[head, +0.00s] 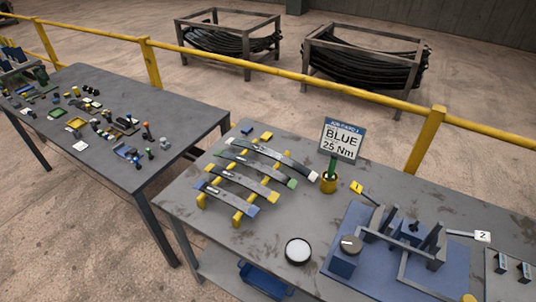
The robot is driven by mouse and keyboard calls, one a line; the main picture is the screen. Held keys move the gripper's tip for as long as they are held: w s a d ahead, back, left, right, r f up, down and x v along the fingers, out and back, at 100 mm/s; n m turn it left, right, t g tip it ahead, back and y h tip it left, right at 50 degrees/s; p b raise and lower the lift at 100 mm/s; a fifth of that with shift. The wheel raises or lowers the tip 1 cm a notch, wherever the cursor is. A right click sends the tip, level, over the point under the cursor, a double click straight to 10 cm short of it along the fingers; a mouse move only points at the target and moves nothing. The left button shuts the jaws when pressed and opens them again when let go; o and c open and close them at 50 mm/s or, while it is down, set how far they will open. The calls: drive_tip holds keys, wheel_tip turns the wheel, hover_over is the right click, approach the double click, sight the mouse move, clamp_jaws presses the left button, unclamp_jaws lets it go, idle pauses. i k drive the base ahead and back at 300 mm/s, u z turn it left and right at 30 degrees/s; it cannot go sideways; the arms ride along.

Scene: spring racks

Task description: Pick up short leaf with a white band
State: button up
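Several curved grey leaves lie side by side across a yellow rack (237,217) on the near table. The farthest leaf (275,156) looks the longest and has a white band at its right end. The leaf nearer than it (256,168) has green ends. Then comes a leaf with yellow ends (243,182). The nearest and shortest-looking leaf (227,196) has blue ends. I cannot make out a white band on any of the shorter leaves. My gripper is not in view.
A sign reading "BLUE 25 Nm" (341,141) stands in a yellow pot right of the leaves. A blue fixture (345,262) and a round white-topped object (298,251) are nearby. A cluttered table (190,125) stands left. A yellow railing (290,76) runs behind.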

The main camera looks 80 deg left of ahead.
sight(278, 156)
drive_tip(key=u, duration=0.05)
drive_tip(key=k, duration=1.6)
drive_tip(key=u, duration=1.95)
drive_tip(key=i, duration=0.65)
drive_tip(key=u, duration=0.15)
